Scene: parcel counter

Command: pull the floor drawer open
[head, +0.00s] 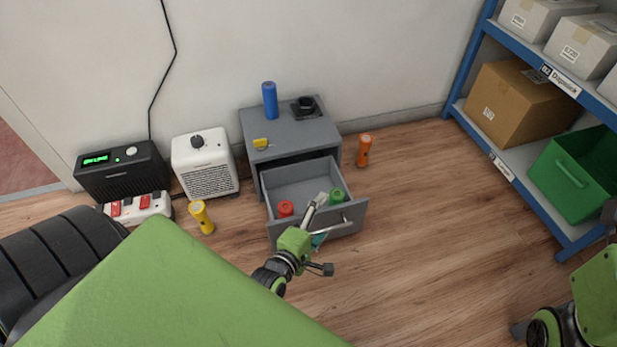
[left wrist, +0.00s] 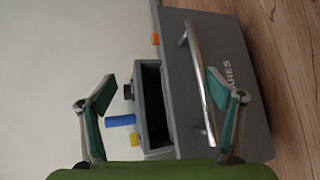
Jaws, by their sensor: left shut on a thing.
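The floor drawer (head: 350,218) is a grey box drawer, pulled well out of a low grey cabinet (head: 293,135), with its inside showing. A red item (head: 285,208) and a green item (head: 337,195) are in it. Its silver bar handle (head: 328,228) is on the front and shows large in the left wrist view (left wrist: 197,80). My left gripper (head: 315,220) is shut on the handle; a fingertip partly covers the bar in the head view. Part of my right arm shows at the lower right edge, but its gripper does not show.
A blue cylinder (head: 269,100), a black item (head: 305,106) and a yellow item (head: 261,143) are on the cabinet. A blue shelf (head: 515,178) is at right. The floor before the drawer is clear.

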